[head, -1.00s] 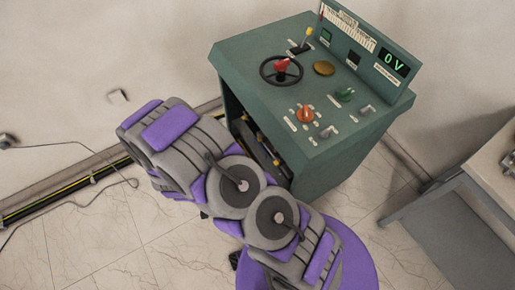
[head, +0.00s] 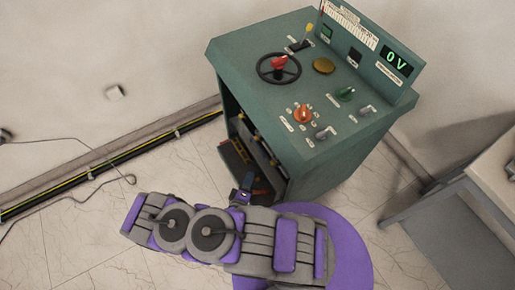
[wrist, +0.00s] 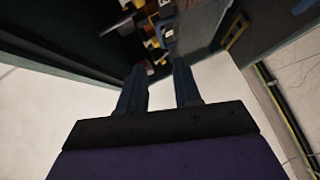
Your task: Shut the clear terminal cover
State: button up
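The green control cabinet (head: 315,125) has an open, dark side bay with terminals inside. A dark flap (head: 236,158) sticks out low from this opening; I cannot tell whether it is the clear terminal cover. In the wrist view a dark grey panel (wrist: 203,22) is at the upper right, with yellow and red terminal parts (wrist: 155,35) beside it. My gripper (head: 244,184) is low in front of the bay, near the flap. In the wrist view my gripper (wrist: 159,68) has its two blue fingers apart, with nothing between them. Touch with any part is not visible.
A steering-wheel-like handwheel (head: 279,68) and several knobs sit on the cabinet top. A grey table (head: 480,190) stands at the right. A yellow-black cable (head: 110,168) runs along the wall base. The floor left of the cabinet is mostly clear.

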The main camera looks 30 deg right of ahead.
aim_at(260, 149)
jog(key=shift+b+x, duration=1.45)
jog(key=shift+x, duration=7.2)
jog(key=shift+s, duration=0.1)
grip_shut()
